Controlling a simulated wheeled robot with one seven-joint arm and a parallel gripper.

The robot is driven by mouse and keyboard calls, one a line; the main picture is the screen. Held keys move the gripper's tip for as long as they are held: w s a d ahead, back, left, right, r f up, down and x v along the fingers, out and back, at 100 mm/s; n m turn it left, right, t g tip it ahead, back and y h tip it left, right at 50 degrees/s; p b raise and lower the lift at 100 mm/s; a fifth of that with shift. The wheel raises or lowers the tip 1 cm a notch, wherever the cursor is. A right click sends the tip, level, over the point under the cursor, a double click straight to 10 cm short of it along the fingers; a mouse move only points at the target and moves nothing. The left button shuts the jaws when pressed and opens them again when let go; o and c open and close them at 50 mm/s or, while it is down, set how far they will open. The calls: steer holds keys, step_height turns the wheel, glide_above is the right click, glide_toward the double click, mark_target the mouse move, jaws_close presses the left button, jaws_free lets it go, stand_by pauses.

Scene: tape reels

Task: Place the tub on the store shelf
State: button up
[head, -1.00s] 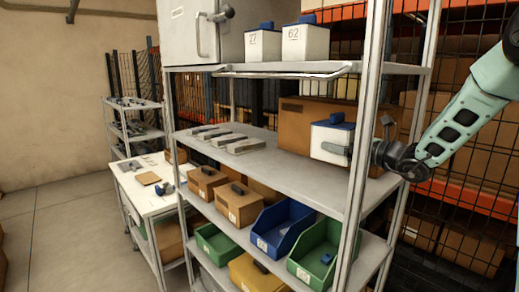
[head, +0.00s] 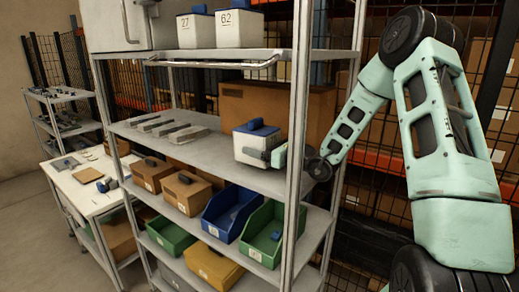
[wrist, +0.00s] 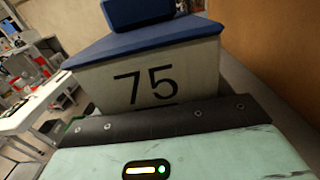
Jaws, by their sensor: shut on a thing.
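The tub (head: 250,148) is white with a blue lid and handle, in the middle of the head view. In the wrist view the tub (wrist: 150,80) fills the upper middle, with a black 75 on its side. My gripper (head: 266,157) is shut on the tub from the right. The tub is at the middle shelf board (head: 210,150) of the grey rack, in front of a large brown box. I cannot tell whether its base touches the board. The jaw tips are largely hidden.
The large brown box (head: 280,112) stands behind the tub, and a rack post (head: 297,110) stands just right of it. Flat grey parts (head: 170,130) lie further left. Tubs 27 (head: 195,32) and 62 (head: 238,30) stand on the upper shelf. Bins (head: 230,212) fill the shelf below.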

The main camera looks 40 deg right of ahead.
steer(key=shift+f, duration=0.85)
steer(key=o, duration=1.2)
steer(key=b+v, duration=0.3)
steer(key=v, duration=0.4)
steer(key=shift+b, duration=0.3)
steer(key=shift+s+d, duration=0.1)
steer(key=shift+s, duration=0.15)
